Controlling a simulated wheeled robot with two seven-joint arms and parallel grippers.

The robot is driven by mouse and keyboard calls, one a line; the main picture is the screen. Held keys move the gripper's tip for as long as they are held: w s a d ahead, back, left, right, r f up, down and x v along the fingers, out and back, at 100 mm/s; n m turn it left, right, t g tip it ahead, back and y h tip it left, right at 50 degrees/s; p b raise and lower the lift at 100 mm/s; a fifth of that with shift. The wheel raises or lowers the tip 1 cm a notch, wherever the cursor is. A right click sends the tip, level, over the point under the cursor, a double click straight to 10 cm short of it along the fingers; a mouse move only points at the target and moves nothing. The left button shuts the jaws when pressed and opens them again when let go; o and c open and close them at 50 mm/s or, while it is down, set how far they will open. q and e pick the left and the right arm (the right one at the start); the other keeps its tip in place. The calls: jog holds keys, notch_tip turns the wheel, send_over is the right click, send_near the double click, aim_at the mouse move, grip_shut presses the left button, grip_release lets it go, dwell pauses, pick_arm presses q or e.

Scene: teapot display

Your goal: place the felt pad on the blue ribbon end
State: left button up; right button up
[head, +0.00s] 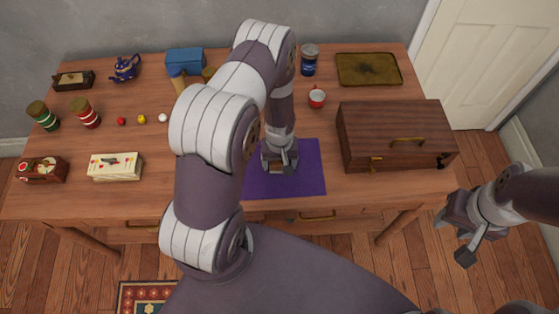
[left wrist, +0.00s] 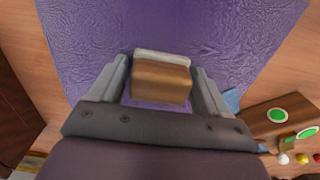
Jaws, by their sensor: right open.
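My left gripper (head: 281,168) is low over the purple cloth on the table. In the left wrist view a small brown block with a pale edge (left wrist: 162,78), perhaps the felt pad, lies between the fingers of my left gripper (left wrist: 165,72). The fingertips are close to its sides; I cannot tell whether they touch. A small blue patch (left wrist: 232,100) shows just right of the gripper; I cannot tell whether it is the ribbon end. My right gripper (head: 455,235) is open and empty, beyond the table's right front corner.
The purple cloth (head: 312,180) lies between my left arm and a dark wooden chest (head: 390,135). A wooden piece with green discs (left wrist: 265,120) is beside the blue patch. A red cup (head: 317,97), a blue-labelled jar (head: 309,62) and a tray (head: 369,69) stand behind.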

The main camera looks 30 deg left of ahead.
pick_arm(q)
jog(key=shift+o, duration=0.6)
jog(key=shift+r, duration=0.15)
